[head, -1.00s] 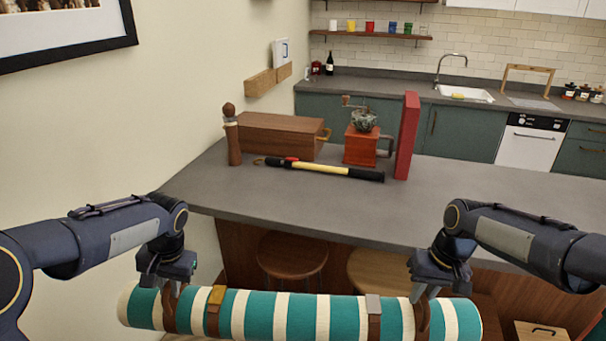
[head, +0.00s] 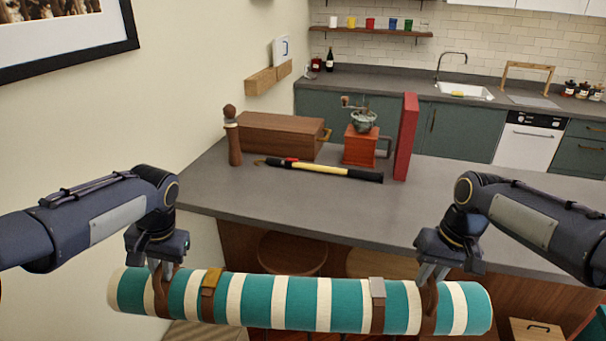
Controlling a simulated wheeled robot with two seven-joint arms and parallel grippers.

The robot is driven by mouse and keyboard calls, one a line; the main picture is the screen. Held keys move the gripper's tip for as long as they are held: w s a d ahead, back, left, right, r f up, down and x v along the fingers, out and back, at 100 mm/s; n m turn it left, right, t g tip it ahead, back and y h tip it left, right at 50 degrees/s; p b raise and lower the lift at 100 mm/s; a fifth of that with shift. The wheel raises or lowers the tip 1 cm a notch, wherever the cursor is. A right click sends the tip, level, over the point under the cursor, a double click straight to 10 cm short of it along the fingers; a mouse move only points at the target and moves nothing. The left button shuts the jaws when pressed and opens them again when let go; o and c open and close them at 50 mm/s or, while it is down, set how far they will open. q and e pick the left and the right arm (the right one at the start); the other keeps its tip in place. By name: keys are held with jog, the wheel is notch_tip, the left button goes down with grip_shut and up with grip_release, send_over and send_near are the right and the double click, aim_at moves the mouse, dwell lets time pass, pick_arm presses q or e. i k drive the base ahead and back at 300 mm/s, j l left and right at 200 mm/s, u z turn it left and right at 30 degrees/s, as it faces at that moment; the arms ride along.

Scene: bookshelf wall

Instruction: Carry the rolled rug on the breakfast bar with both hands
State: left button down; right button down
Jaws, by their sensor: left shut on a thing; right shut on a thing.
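The rolled rug (head: 303,303) has teal and cream stripes and lies level across the bottom of the head view. It has two brown straps with buckles and a brown handle loop near each end. My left gripper (head: 158,272) is shut on the left handle loop, and my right gripper (head: 430,274) is shut on the right one. The rug hangs in the air in front of the breakfast bar (head: 300,207), below the level of its grey top and apart from it.
The near strip of the bar top is clear. A stool (head: 290,250) stands below its edge.

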aim_at(302, 199)
jog(key=i, duration=1.65)
